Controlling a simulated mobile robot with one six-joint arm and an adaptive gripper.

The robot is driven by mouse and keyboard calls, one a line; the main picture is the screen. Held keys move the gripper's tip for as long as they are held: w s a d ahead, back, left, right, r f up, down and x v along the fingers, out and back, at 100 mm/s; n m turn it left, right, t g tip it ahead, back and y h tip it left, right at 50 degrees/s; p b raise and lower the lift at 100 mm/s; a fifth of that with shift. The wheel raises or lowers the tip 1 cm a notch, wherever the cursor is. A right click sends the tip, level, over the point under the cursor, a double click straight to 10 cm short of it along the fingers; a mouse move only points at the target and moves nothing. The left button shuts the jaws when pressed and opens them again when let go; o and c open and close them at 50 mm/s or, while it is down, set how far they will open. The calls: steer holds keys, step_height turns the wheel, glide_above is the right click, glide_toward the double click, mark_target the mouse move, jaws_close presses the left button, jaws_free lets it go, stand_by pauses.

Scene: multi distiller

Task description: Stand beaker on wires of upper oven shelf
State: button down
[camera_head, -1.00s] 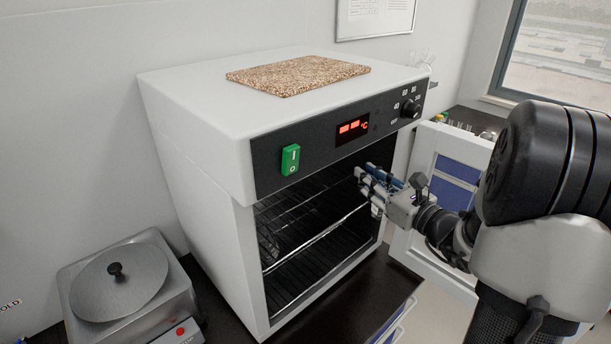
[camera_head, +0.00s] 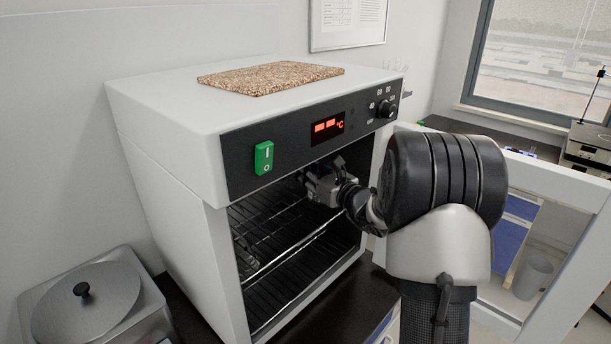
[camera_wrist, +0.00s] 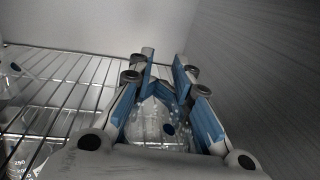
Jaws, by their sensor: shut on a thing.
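The drying oven (camera_head: 165,190) stands open at the front, with an upper wire shelf (camera_head: 285,248) and a lower one inside. My gripper (camera_head: 316,183) reaches into the upper right of the oven opening. In the wrist view, my gripper (camera_wrist: 164,68) has its blue-padded fingers closed around a clear glass beaker (camera_wrist: 150,122). The beaker lies low between the fingers, partly hidden by the gripper body. The upper shelf wires (camera_wrist: 75,85) show to its left. I cannot tell whether its base touches them. The beaker is not discernible in the head view.
Other glassware stands on the left of the shelf (camera_wrist: 14,68). The oven's side wall (camera_wrist: 255,60) is close on the right of my gripper. The open oven door (camera_head: 560,185) is to the right of my arm.

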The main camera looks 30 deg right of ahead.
steer(key=shift+f, duration=0.3)
steer(key=shift+f, duration=0.15)
steer(key=c, duration=1.3)
jaws_free()
steer(key=shift+s+d+r, duration=0.1)
steer(key=shift+s+r, duration=0.1)
steer(key=shift+r, duration=0.1)
steer(key=p+v, duration=0.2)
steer(key=v, duration=0.9)
steer(key=shift+s, duration=0.3)
steer(key=shift+f, duration=0.1)
